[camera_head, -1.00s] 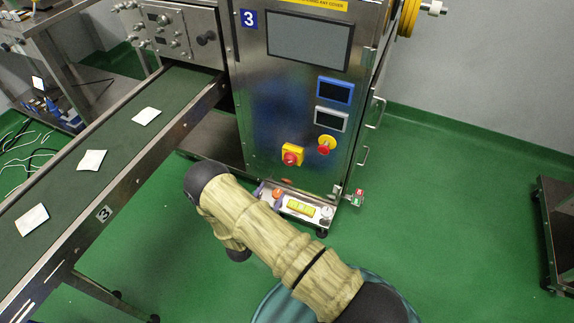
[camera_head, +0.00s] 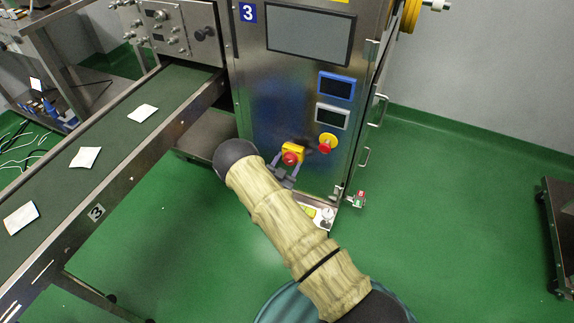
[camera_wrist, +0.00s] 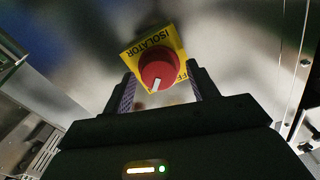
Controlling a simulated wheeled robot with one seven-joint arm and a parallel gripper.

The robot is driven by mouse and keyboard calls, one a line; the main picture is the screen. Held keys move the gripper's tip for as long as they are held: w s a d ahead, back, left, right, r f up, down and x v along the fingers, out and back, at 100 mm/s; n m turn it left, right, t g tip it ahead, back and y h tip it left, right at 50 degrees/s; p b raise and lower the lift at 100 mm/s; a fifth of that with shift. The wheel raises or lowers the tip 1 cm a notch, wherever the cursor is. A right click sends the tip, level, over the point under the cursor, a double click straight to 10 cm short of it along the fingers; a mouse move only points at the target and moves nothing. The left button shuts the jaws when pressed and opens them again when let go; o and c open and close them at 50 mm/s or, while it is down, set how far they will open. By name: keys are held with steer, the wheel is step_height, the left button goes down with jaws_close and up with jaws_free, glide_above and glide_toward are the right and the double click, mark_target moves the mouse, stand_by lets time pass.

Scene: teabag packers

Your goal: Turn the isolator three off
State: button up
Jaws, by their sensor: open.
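The isolator is a red rotary knob (camera_wrist: 160,68) on a yellow plate (camera_wrist: 134,53) marked ISOLATOR, on the front of the steel cabinet with the blue 3 label (camera_head: 248,12). In the head view the red knob (camera_head: 290,158) shows just above my gripper (camera_head: 284,172). In the wrist view my gripper (camera_wrist: 160,92) is open, with one finger on each side of the knob's lower part. A white mark on the knob points down and slightly left. I cannot tell whether the fingers touch it.
A red button on a yellow disc (camera_head: 327,143) sits close right of the isolator. Two small displays (camera_head: 335,87) are above it. A conveyor (camera_head: 115,135) with white teabags runs along the left.

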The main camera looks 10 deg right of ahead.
steer(key=c, duration=1)
steer(key=shift+n, duration=0.5)
steer(key=n, duration=0.4)
steer(key=shift+a+p, duration=0.2)
steer(key=shift+p, duration=0.15)
steer(key=n, duration=0.8)
steer(key=shift+f, duration=0.1)
steer(key=n, duration=0.4)
steer(key=shift+w+n+b, duration=0.1)
steer(key=shift+n+b, duration=0.2)
steer(key=shift+n, duration=0.1)
